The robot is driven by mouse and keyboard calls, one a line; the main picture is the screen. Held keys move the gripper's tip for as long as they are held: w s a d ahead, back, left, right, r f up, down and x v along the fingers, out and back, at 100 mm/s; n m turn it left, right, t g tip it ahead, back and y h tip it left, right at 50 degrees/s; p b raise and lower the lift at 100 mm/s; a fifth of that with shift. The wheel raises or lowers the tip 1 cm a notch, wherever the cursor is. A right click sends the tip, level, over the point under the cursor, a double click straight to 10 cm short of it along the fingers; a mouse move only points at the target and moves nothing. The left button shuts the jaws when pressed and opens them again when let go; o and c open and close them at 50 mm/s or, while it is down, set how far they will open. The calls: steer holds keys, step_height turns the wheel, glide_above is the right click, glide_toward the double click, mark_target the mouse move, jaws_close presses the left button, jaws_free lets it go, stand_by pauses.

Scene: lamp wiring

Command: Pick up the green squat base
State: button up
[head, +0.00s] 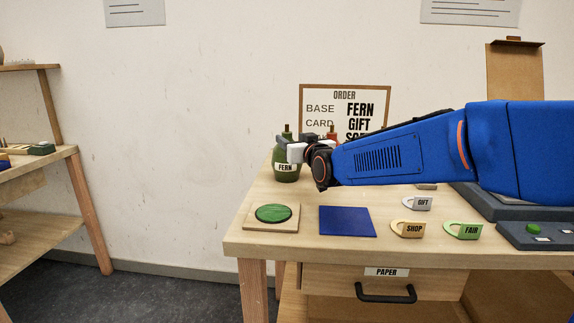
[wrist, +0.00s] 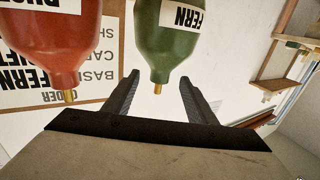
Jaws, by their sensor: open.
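The green squat base (head: 286,176), a rounded bottle-like body with a white FERN label, stands upright at the back left of the table. My gripper (head: 298,150) is at its upper part in the head view and hides some of it. In the wrist view, which is upside down, the green base (wrist: 168,50) has its narrow brass-tipped neck between the two fingers of my gripper (wrist: 158,82). The fingers are open, with a gap on either side of the neck. Whether either finger touches it I cannot tell.
A red base (wrist: 60,45) stands close beside the green one. Behind is an order board (head: 310,92). In front lie a green disc on a wooden tile (head: 250,224), a blue mat (head: 347,222) and tags such as SHOP (head: 409,229). A PAPER drawer (head: 350,281) is below.

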mark_target(289, 137)
steer(key=x, duration=0.5)
steer(key=shift+c, duration=0.2)
